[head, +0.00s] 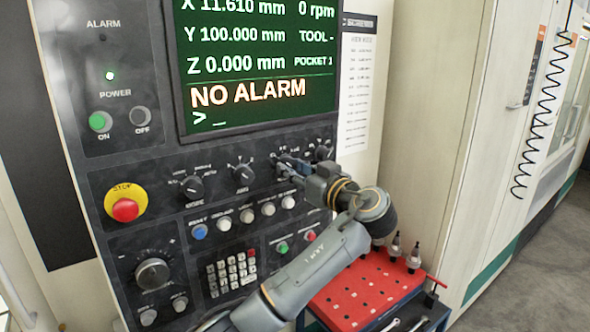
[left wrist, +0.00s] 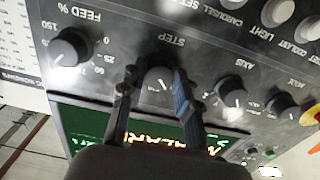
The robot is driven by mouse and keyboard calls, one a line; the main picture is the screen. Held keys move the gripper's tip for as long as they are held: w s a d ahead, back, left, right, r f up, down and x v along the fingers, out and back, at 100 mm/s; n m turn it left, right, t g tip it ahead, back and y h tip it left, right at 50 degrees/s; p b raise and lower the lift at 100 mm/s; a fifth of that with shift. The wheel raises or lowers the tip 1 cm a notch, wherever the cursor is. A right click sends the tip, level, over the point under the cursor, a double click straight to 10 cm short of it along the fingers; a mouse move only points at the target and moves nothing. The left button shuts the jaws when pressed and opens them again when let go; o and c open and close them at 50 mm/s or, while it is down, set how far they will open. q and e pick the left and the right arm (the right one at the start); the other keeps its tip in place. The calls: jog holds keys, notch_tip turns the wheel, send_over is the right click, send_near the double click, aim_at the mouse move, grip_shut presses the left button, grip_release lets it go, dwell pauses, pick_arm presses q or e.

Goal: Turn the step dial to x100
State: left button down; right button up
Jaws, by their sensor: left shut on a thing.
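The step dial (left wrist: 158,76) sits between the two fingers of my left gripper (left wrist: 157,84) in the left wrist view, below the upside-down STEP label. The fingers are shut on the dial from both sides. A white pointer line shows on its face, but the scale marks around it are hidden or unreadable, so I cannot tell its setting. In the head view my left gripper (head: 283,163) reaches the control panel (head: 150,215) from the right and covers most of the dial. My right gripper is in neither view.
The axis dial (head: 241,172) and mode dial (head: 192,188) are left of my gripper, and the feed dial (left wrist: 70,47) is on its other side. A row of push buttons (head: 245,215) lies below. The screen (head: 262,60) reads NO ALARM. A red tool tray (head: 350,298) stands lower right.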

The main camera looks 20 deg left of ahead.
pick_arm(q)
jog(key=m+b, duration=0.4)
jog(key=m, duration=0.8)
jog(key=shift+s+r+m, duration=0.1)
jog(key=shift+r+m, duration=0.05)
jog(key=shift+m, duration=0.15)
jog(key=m+p, duration=0.1)
jog(key=m, duration=0.1)
jog(key=shift+m, duration=0.3)
jog(key=shift+m+p, duration=0.45)
jog(key=shift+m, duration=0.75)
